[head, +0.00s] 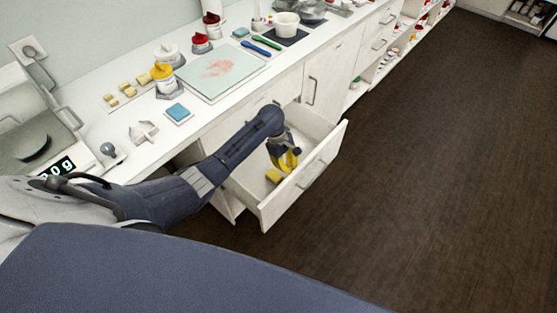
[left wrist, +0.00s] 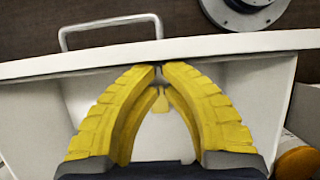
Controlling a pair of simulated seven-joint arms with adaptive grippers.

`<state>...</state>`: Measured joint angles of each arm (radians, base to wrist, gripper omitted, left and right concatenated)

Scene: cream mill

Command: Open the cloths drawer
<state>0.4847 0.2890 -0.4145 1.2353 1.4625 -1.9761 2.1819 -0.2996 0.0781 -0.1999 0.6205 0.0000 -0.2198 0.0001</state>
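A white drawer (head: 305,187) under the counter stands pulled well out, and its inside shows. Its bar handle (head: 312,175) is on the outer face of the front panel; the handle also shows in the left wrist view (left wrist: 110,20). My left gripper (head: 288,165) reaches over the side into the open drawer, behind the front panel. In the left wrist view, its yellow fingers (left wrist: 159,68) come together at the tips, near the inner side of the front panel, with nothing seen held. Whether the tips touch the panel is unclear. My right gripper is not in view.
The white counter (head: 150,155) above holds a pale green board (head: 205,80), a blue pad (head: 178,113) and jars. A closed cabinet door (head: 330,75) is beyond the drawer. The dark floor (head: 430,180) in front is clear.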

